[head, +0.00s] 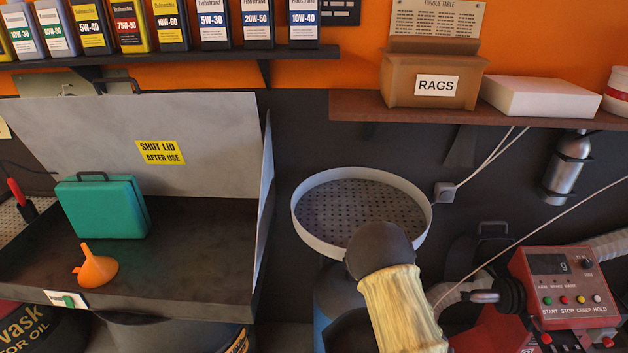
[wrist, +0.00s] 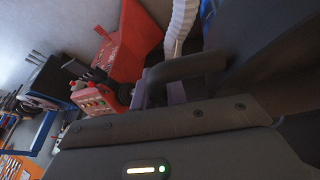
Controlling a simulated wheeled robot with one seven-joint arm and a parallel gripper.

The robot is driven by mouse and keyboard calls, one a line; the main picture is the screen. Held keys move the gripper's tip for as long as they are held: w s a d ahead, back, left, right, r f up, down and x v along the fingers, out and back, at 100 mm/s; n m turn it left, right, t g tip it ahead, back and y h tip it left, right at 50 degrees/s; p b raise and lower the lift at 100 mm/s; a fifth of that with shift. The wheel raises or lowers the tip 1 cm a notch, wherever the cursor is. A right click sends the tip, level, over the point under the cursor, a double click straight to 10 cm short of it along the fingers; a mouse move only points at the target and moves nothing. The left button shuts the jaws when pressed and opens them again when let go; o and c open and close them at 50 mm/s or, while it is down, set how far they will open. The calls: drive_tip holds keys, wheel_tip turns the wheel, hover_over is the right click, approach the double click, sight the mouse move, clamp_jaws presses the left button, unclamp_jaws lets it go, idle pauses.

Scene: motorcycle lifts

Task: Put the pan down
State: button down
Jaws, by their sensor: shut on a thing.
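My arm's tan sleeve and dark joint reach forward in the head view and hide my gripper there. In the wrist view the dark body of my gripper (wrist: 170,120) fills the bottom, shut on the pan. A dark bar like a handle (wrist: 190,68) shows just beyond it; I cannot tell for sure whether it is part of the pan. The fingertips and the pan's underside are not clear. A round drain top (head: 312,236) with a pale rim and perforated floor stands above a blue drum, just beyond my arm in the head view.
A metal wash bin (head: 190,270) with its lid raised holds a teal case (head: 100,207) and an orange funnel (head: 96,267). A red machine (head: 565,285) with buttons stands at right.

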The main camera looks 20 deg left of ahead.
drive_tip(key=s+a+r+n+y, duration=0.1)
drive_tip(key=a+r, duration=0.3)
drive_tip(key=a, duration=0.4)
drive_tip(key=s+a+r+n+y, duration=0.2)
drive_tip(key=s+a+r+n, duration=0.1)
drive_tip(key=a, duration=0.5)
drive_tip(key=s+a+r+n+y, duration=0.1)
drive_tip(key=s+a+r+n, duration=0.1)
drive_tip(key=a+r+n, duration=0.2)
drive_tip(key=a, duration=0.3)
drive_tip(key=shift+s+a+r+g+y, duration=0.35)
drive_tip(key=shift+a+g+y, duration=0.05)
drive_tip(key=shift+a, duration=0.1)
